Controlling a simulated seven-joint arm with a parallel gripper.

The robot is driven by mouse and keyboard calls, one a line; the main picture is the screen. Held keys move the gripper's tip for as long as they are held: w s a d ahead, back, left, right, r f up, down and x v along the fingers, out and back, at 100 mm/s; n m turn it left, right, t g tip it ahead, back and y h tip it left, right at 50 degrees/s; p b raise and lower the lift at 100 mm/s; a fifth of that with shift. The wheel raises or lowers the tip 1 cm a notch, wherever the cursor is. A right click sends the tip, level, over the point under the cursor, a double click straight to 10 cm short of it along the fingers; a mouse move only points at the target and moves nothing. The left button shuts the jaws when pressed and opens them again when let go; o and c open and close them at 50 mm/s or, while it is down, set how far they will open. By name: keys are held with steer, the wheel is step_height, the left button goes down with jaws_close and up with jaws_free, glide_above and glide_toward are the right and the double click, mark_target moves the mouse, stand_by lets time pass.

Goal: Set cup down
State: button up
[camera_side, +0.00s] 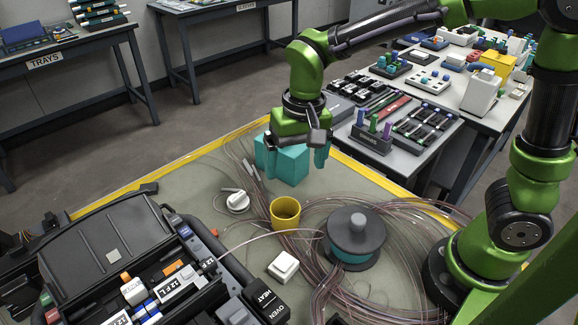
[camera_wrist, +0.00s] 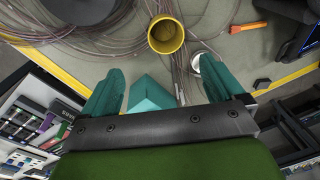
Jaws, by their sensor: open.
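The yellow cup (camera_side: 285,213) stands upright on the grey-green work mat, amid loose fibre strands. It also shows in the wrist view (camera_wrist: 165,36), where I look down into its open top and it looks empty. My gripper (camera_side: 295,163) is behind the cup in the side view, apart from it, and holds nothing. Its two teal fingers are spread wide in the wrist view (camera_wrist: 159,68). A teal block (camera_side: 287,168) sits near the fingers; in the wrist view it shows between them (camera_wrist: 150,96), with gaps on both sides.
A dark spool (camera_side: 355,230) with coiled fibre is right of the cup. A white round item (camera_side: 237,201) is left, and a small white box (camera_side: 283,266) in front. The black splicer case (camera_side: 105,245) fills the left front. A side table with connector trays (camera_side: 385,125) stands behind.

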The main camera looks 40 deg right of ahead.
steer(key=s+d+r+t+y, duration=0.1)
steer(key=s+d+r+t, duration=0.5)
steer(key=s, duration=0.5)
steer(key=d+r, duration=0.2)
steer(key=d, duration=0.1)
steer(key=shift+d+r, duration=0.3)
steer(key=shift+d, duration=0.1)
